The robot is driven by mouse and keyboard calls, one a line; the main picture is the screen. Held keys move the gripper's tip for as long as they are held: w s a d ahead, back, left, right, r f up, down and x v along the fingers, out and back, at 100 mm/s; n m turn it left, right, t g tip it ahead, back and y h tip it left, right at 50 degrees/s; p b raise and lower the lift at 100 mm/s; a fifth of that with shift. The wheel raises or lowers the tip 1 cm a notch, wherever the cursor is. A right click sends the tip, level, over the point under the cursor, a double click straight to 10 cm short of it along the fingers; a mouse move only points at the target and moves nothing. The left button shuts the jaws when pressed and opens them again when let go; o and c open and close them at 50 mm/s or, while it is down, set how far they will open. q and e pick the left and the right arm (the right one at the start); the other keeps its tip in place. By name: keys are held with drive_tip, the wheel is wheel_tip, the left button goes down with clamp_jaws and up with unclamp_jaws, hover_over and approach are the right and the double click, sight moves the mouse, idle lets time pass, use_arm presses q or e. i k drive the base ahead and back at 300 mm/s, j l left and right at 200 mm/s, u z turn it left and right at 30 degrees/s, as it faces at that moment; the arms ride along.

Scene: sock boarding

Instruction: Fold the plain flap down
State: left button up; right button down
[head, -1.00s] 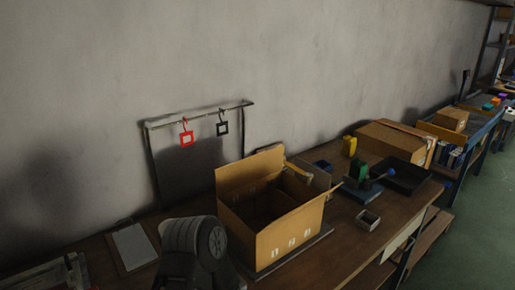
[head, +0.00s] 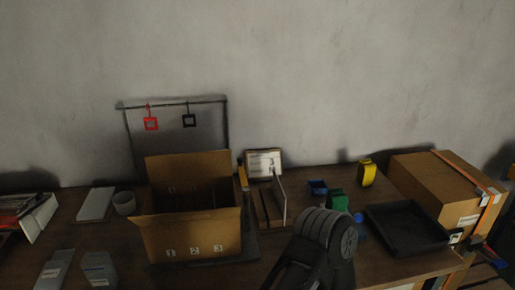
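An open cardboard box (head: 195,235) stands on the workbench left of centre, with the marks 1, 2 and 3 on its front. A broad flap (head: 188,164) stands up at its back edge. A narrow piece of card sticks out at the front left corner. I cannot tell for certain which flap is the plain one. A dark rounded part of my arm (head: 325,235) rises right of the box, apart from it in the picture. Neither gripper's fingers show in the head view.
A rack behind the box holds a red square frame (head: 151,124) and a black one (head: 189,120). A black tray (head: 405,229), a yellow item (head: 367,173) and a strapped carton (head: 445,185) are at right.

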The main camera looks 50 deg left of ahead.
sight(182, 166)
drive_tip(key=i+l, duration=0.45)
drive_tip(key=l, duration=0.2)
drive_tip(key=u, duration=3.45)
